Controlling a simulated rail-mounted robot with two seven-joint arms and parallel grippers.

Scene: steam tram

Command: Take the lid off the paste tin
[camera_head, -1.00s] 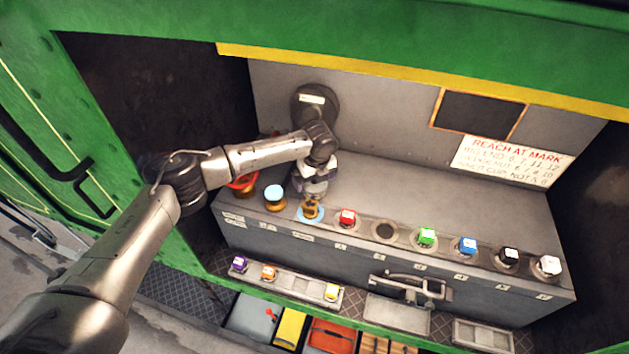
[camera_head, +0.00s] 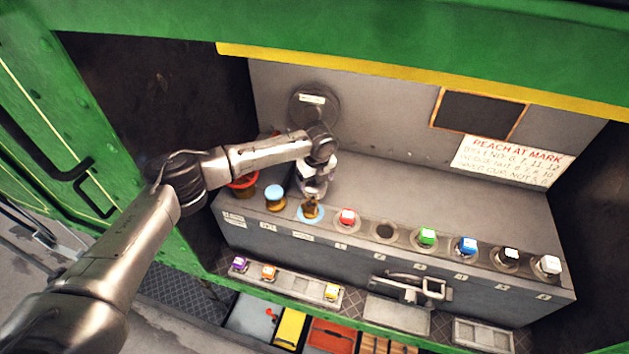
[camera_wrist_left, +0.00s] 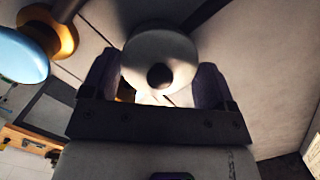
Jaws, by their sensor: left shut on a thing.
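My left gripper (camera_head: 314,190) is over the left part of the grey bench, above a small brass-coloured tin (camera_head: 310,210) that stands on a light blue round mark. In the left wrist view its two dark fingers (camera_wrist_left: 155,85) are shut on a pale round piece with a dark knob (camera_wrist_left: 159,76), which looks like the lid. The gripper hides much of the tin, so I cannot tell whether the lid still touches it. A brass pot with a light blue top (camera_head: 275,196) stands just to the left. My right gripper is not in view.
A red-rimmed pot (camera_head: 243,184) stands at the bench's left end. Red (camera_head: 347,216), green (camera_head: 428,236), blue (camera_head: 467,246), black and white capped pieces line the front edge to the right. A lower tray (camera_head: 290,286) holds small blocks. The bench behind is clear.

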